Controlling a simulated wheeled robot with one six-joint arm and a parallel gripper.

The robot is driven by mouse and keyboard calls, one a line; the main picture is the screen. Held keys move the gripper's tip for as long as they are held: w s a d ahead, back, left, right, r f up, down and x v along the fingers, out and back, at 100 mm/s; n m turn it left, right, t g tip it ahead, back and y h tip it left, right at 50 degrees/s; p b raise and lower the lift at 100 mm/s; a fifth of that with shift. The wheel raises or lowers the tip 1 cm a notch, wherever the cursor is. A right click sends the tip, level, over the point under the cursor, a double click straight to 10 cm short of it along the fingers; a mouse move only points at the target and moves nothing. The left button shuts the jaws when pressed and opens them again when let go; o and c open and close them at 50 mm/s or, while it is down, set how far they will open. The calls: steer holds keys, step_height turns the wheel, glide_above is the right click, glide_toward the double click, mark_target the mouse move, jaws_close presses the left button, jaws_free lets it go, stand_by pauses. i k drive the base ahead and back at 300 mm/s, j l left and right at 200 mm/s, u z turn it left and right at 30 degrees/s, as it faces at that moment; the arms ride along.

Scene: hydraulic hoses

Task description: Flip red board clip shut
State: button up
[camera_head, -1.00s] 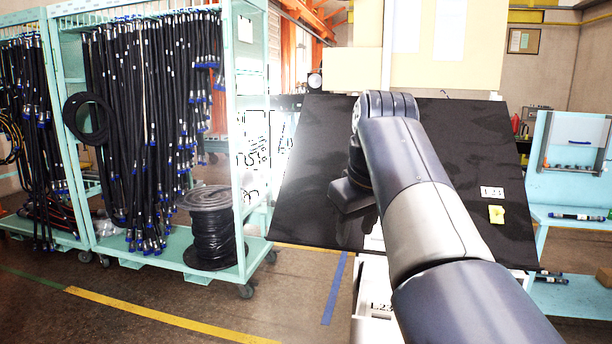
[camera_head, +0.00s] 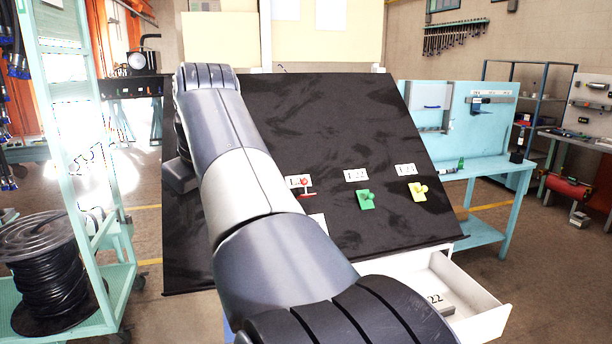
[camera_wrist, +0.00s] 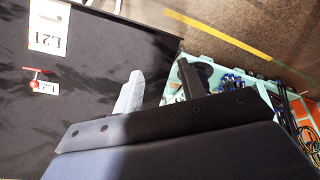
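The red board clip (camera_head: 305,186) sits on the sloping black board (camera_head: 340,120) beside a white label, partly next to my arm's edge. In the wrist view the red clip (camera_wrist: 36,71) is at the far left, with a thin red bar and a small white label below it. Whether it is open or shut is hard to tell. My gripper (camera_wrist: 160,85) has its two fingers apart with nothing between them, and is well to the right of the clip. In the head view my gripper (camera_head: 182,176) is mostly hidden behind my arm at the board's left edge.
A green clip (camera_head: 366,200) and a yellow clip (camera_head: 418,191) sit further right on the board. An open white drawer (camera_head: 480,310) juts out below. A hose rack (camera_head: 60,120) with a black reel stands left. A light-blue bench (camera_head: 480,170) stands right.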

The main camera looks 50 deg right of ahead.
mark_target(304, 182)
steer(key=i+z, duration=0.3)
steer(key=z, duration=0.15)
steer(key=i+z, duration=0.4)
steer(key=i+j+z, duration=0.15)
steer(key=z, duration=0.3)
steer(key=i+j+z, duration=0.25)
steer(key=z, duration=0.15)
